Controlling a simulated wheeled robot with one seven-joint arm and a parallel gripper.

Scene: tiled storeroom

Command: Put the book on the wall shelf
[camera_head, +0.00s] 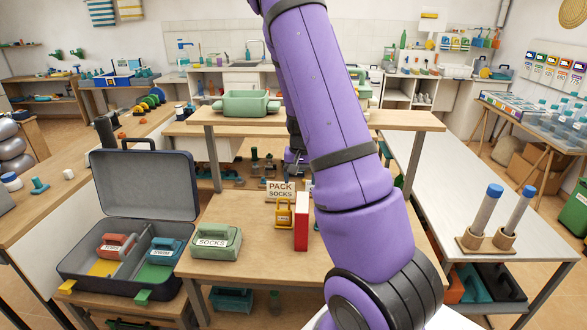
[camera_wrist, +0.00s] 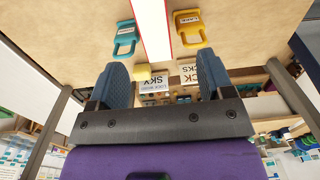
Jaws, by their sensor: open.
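The red book (camera_head: 301,222) stands upright on the wooden table, just left of my arm in the head view. In the wrist view the book (camera_wrist: 153,25) shows as a white page block between thin red cover edges, at the top middle. My gripper (camera_wrist: 163,68) is open and empty, its two blue fingers apart. The book lies ahead of the gap between the fingertips, and I see no contact. In the head view my gripper (camera_head: 294,163) is small and partly hidden by my arm. A raised wooden shelf (camera_head: 290,118) spans the table's back; I cannot tell whether it is the wall shelf.
A yellow padlock (camera_head: 284,213) and a "PACK SOCKS" sign (camera_head: 281,190) stand close to the book. A teal padlock (camera_wrist: 124,40) is on its other side. A green socks case (camera_head: 216,241) and open suitcase (camera_head: 125,265) are left. A green bin (camera_head: 245,104) occupies the raised shelf.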

